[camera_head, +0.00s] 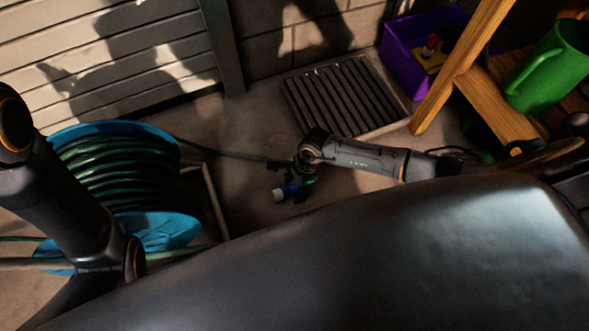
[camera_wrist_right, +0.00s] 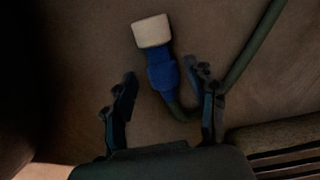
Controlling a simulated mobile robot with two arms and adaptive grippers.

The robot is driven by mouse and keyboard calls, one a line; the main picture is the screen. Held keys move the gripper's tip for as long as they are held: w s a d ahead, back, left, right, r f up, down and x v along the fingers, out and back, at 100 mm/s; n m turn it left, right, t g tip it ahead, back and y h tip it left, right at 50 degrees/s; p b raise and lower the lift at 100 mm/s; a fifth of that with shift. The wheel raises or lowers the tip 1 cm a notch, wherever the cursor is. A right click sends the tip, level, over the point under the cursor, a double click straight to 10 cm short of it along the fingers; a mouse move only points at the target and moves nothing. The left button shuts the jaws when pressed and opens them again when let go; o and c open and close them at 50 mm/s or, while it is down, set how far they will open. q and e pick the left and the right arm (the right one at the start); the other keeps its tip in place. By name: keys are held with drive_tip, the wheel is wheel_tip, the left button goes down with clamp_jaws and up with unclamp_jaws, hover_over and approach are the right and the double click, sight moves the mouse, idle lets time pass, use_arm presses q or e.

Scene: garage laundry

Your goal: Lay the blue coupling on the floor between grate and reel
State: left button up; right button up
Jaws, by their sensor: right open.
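The blue coupling (camera_head: 291,190), with a pale end, is at the end of the green hose, between the reel (camera_head: 172,228) and the floor grate (camera_head: 342,97). In the right wrist view the coupling (camera_wrist_right: 163,72) appears to lie on the brown floor, its pale end pointing away from my gripper. My right gripper (camera_head: 297,182) is over it. In the wrist view its fingers (camera_wrist_right: 163,92) are spread, with the coupling's lower part and hose between them and gaps on both sides. My left arm shows in front of the reel; its gripper is out of view.
A purple crate (camera_head: 400,66) with small items stands behind the grate. A wooden frame (camera_head: 460,72) and a green watering can (camera_head: 551,68) are at the right. The hose (camera_wrist_right: 250,48) runs across the floor. Bare floor (camera_head: 235,125) lies between reel and grate.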

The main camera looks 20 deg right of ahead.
drive_tip(key=v, duration=1.2)
idle(0.3)
